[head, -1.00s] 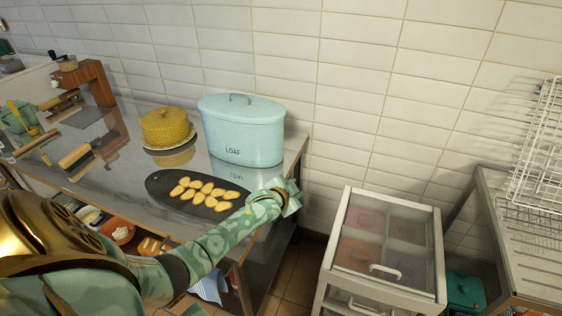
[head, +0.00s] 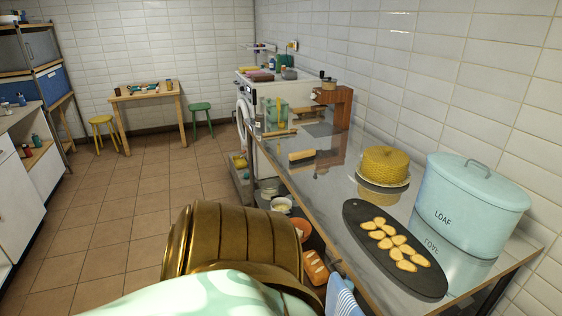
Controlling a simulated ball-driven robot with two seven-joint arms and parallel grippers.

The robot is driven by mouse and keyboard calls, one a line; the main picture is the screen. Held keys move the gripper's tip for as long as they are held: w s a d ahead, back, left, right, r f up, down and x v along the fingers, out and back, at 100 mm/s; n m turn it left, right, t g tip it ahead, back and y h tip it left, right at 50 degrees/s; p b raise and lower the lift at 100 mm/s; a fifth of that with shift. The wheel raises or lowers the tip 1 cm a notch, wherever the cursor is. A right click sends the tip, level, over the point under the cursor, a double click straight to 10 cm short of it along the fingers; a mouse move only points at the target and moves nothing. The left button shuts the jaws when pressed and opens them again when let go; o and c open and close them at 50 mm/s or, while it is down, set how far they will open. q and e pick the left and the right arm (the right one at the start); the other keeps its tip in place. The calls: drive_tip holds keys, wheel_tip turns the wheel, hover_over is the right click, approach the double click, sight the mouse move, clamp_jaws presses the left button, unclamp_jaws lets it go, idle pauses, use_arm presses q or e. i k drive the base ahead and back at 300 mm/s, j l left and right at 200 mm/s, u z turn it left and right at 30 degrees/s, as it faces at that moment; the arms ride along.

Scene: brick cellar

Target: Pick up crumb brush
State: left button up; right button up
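What looks like the crumb brush (head: 301,156), a small pale block-shaped thing with a brownish edge, lies on the shiny metal counter (head: 330,205), left of the yellow woven dome. It is small in the head view, so I cannot make out its handle or bristles clearly. Neither of my grippers shows. Only part of my own gold and pale-green arm fills the bottom middle, short of the counter.
On the counter stand a blue LOAF bin (head: 470,205), a dark board (head: 385,270) with bread slices, a yellow woven dome (head: 385,165) and a brown wooden stand (head: 335,108). A blue striped cloth (head: 342,298) hangs at its front. The tiled floor (head: 130,210) at left is open.

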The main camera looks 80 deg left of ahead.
sight(301, 156)
drive_tip(key=j+u, duration=0.1)
drive_tip(key=u, duration=0.35)
drive_tip(key=i+u, duration=0.1)
drive_tip(key=u, duration=0.4)
drive_tip(key=j+u, duration=0.1)
drive_tip(key=u, duration=0.35)
drive_tip(key=i+u, duration=0.1)
drive_tip(key=u, duration=0.4)
drive_tip(key=i+u, duration=0.1)
drive_tip(key=u, duration=0.35)
